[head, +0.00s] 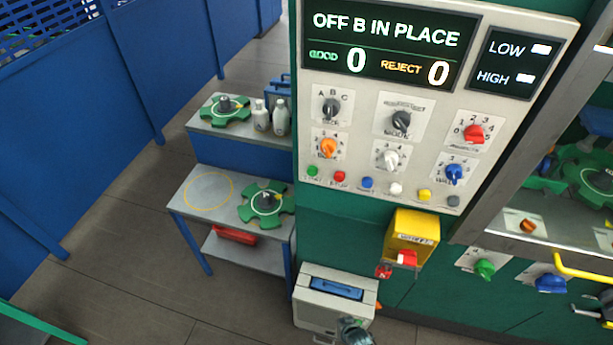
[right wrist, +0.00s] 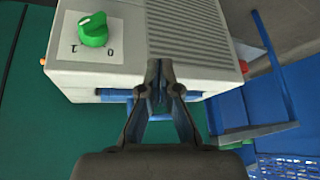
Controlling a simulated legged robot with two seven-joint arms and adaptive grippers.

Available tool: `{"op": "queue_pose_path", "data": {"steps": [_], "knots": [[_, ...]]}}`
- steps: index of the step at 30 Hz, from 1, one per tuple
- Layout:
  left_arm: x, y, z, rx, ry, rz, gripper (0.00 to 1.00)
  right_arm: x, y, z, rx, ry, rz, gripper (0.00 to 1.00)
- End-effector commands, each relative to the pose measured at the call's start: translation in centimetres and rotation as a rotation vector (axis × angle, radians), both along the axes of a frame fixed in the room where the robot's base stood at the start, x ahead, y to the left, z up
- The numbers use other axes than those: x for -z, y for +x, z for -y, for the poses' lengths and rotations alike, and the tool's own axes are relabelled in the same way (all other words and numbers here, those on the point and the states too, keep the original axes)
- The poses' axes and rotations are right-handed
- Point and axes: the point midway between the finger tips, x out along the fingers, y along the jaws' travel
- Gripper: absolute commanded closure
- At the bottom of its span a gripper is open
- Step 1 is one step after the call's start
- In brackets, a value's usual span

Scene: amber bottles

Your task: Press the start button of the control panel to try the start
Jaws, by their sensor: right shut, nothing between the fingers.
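The control panel (head: 375,120) is a light board on a green cabinet. Its display (head: 388,45) reads "OFF B IN PLACE", GOOD 0, REJECT 0. A green button (head: 313,171) sits at the left end of the bottom row, with a red button (head: 340,176) beside it; their labels are too small to read. My right gripper (head: 354,328) shows at the bottom edge of the head view, well below the panel, by a light box. In the right wrist view its fingers (right wrist: 158,80) are together and empty in front of that box. My left gripper is not in view.
The light box (head: 308,318) has a blue handle and, in the wrist view, a green knob (right wrist: 93,29). A yellow box with a red part (head: 413,226) juts out below the panel. A table (head: 190,208) with a green fixture (head: 265,203) stands left.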

Motion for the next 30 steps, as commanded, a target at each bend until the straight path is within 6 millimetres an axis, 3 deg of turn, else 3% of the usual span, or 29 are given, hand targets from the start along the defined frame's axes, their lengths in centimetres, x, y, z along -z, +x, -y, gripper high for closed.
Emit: {"op": "queue_pose_path", "data": {"steps": [1,6,13,21,25,30], "knots": [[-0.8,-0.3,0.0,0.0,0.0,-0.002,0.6,-3.6,2.2,-1.0,0.006,0.024,0.053,1.0],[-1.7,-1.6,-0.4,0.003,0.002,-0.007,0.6,-13.8,7.4,-4.7,0.035,0.122,0.2,1.0],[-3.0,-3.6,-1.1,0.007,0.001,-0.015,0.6,-29.0,11.4,-9.7,0.059,0.281,0.386,1.0],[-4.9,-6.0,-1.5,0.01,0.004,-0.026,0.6,-46.5,11.4,-13.8,0.065,0.514,0.568,1.0],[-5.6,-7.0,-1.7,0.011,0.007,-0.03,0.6,-52.4,10.2,-14.8,0.061,0.61,0.621,1.0],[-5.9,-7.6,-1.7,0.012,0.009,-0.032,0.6,-56.3,9.1,-15.1,0.056,0.681,0.654,1.0]]}}
